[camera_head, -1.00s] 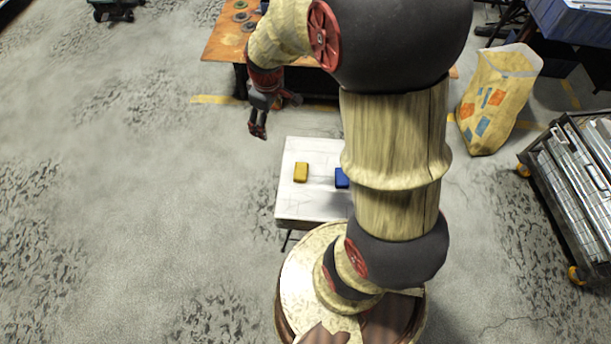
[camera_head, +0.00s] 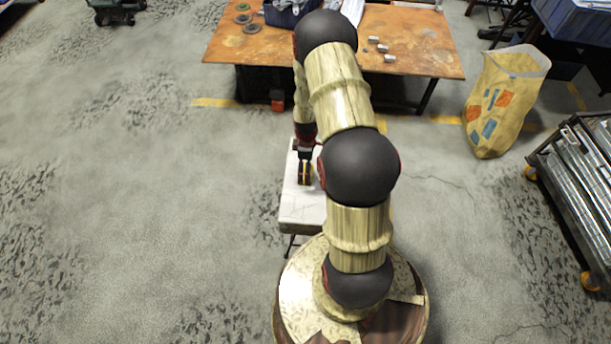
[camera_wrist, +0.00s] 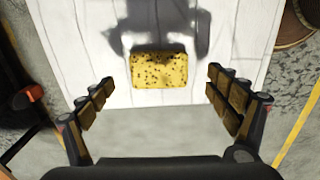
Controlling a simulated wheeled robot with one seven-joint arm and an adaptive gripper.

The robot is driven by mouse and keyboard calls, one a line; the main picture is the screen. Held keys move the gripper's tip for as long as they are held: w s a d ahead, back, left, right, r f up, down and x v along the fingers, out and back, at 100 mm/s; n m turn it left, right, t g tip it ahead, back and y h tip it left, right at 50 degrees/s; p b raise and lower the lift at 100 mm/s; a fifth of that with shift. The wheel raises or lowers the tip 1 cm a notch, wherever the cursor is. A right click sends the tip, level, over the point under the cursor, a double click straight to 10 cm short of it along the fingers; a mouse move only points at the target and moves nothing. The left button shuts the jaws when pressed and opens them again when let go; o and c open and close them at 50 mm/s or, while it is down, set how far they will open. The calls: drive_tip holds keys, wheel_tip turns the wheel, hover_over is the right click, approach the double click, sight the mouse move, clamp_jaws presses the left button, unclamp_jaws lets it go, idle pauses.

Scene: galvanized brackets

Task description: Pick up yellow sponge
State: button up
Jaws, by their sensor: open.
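The yellow sponge (camera_wrist: 159,70), a dark-speckled block, lies flat on the white table (camera_wrist: 70,20) in the wrist view. My gripper (camera_wrist: 160,82) is open, with one finger to each side of the sponge's line and clear gaps between. The sponge lies a little ahead of the fingers, and nothing is held. In the head view my gripper (camera_head: 305,175) points down over the white table (camera_head: 298,208) and mostly covers the sponge.
An orange-brown workbench (camera_head: 425,45) with small parts stands behind the white table. A yellow bag (camera_head: 505,105) and a cart of metal pieces (camera_head: 585,165) are on the right. The floor to the left is open. My arm hides the table's right part.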

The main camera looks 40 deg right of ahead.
wheel_tip(320, 180, down, 5)
drive_tip(key=shift+d+b, duration=0.15)
drive_tip(key=shift+b, duration=1.05)
drive_tip(key=c, duration=1.1)
drive_tip(key=shift+r, duration=0.1)
